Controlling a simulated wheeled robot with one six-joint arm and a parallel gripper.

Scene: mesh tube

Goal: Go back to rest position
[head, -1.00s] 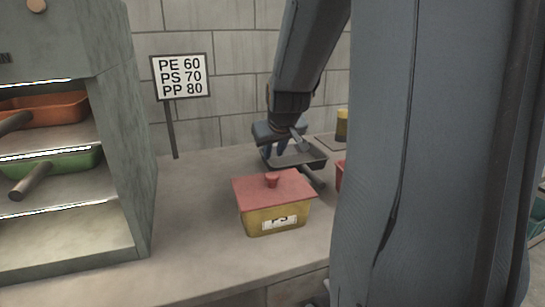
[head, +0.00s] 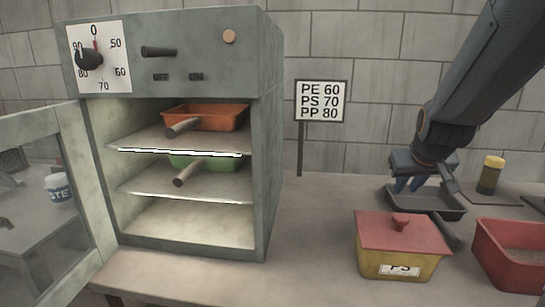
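My gripper (head: 425,184) hangs at the right of the head view, at the end of my dark grey arm. Its fingers look spread apart, with blue parts showing between them, and I see nothing held. It is over or just behind a dark grey tray (head: 441,205) with a handle towards the front right. Whether it touches the tray, I cannot tell.
An oven (head: 268,160) with its door (head: 42,190) open holds an orange tray (head: 222,117) and a green tray (head: 215,163). A yellow PS box (head: 400,262) with a red lid, a red bin (head: 510,255) and a yellow-topped jar (head: 490,175) are near my arm. A temperature sign (head: 320,101) stands behind.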

